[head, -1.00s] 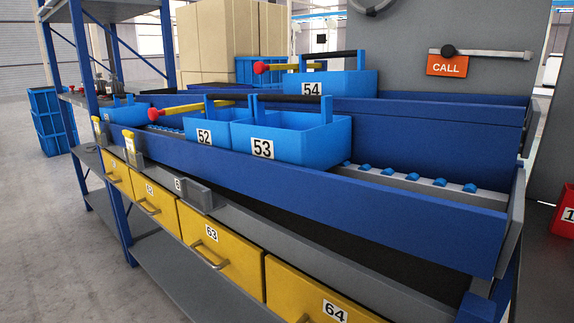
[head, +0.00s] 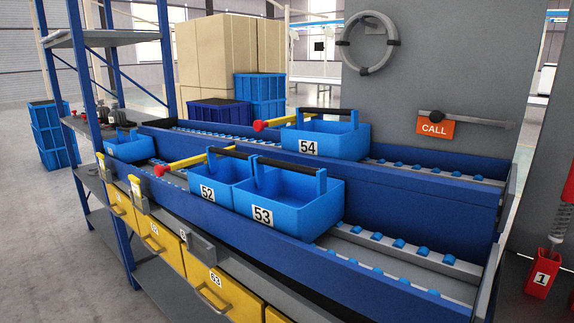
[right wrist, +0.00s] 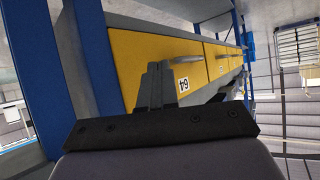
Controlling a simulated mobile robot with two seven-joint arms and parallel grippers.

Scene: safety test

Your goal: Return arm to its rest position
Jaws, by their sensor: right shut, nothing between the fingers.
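My right gripper (right wrist: 154,88) shows in the right wrist view, its dark fingers together with nothing between them. It is in front of the yellow drawer marked 64 (right wrist: 150,75), with the fingertips overlapping the drawer front in the picture; I cannot tell whether they touch it. Neither arm nor gripper shows in the head view, and my left gripper is not in view.
Blue bins 52 (head: 215,185), 53 (head: 285,200) and 54 (head: 330,138) stand on blue roller racks. Yellow drawers (head: 215,290) run below. A blue shelf post (right wrist: 75,60) stands close beside the right gripper. A red holder (head: 540,275) is at the right.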

